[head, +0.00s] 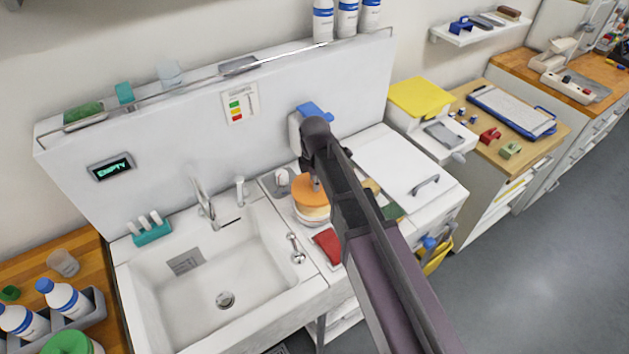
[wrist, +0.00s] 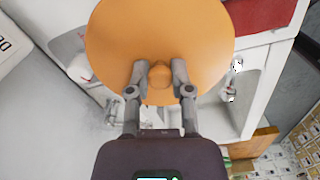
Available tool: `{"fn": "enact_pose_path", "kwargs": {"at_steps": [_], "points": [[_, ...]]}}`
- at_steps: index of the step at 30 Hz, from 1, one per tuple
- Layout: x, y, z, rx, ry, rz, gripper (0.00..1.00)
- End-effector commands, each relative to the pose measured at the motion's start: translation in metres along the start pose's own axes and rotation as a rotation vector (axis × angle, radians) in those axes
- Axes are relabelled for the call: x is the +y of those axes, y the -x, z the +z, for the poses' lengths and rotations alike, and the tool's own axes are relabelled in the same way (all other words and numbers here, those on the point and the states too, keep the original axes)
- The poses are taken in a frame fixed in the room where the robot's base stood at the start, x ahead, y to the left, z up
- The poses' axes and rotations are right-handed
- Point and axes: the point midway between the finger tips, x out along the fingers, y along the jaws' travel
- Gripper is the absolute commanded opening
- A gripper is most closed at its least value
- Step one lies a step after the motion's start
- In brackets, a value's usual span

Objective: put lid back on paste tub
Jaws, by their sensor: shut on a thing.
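The round orange lid (head: 311,190) is in the head view, right of the sink, directly over the pale paste tub (head: 312,217). I cannot tell whether the lid rests on the rim or hangs just above it. In the wrist view the lid (wrist: 160,30) fills the top middle and hides the tub. My gripper (wrist: 160,72) is shut on the lid's small orange knob (wrist: 160,75), one finger on each side. In the head view my arm covers most of the gripper (head: 316,183).
The white sink basin (head: 210,265) is left of the tub. A red cloth (head: 328,246) and a metal double-ended tool (head: 295,248) lie in front of it. A white dispenser with a blue lever (head: 314,111) is on the back panel behind. A white cover with a handle (head: 405,170) is to the right.

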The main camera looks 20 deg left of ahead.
Motion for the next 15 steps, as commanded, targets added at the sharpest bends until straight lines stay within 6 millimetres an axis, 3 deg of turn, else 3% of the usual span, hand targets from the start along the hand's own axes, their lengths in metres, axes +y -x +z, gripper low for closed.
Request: {"fn": "enact_pose_path", "kwargs": {"at_steps": [15], "points": [[0.000, -0.039, 0.001, 0.000, -0.001, 0.000, 0.00]]}}
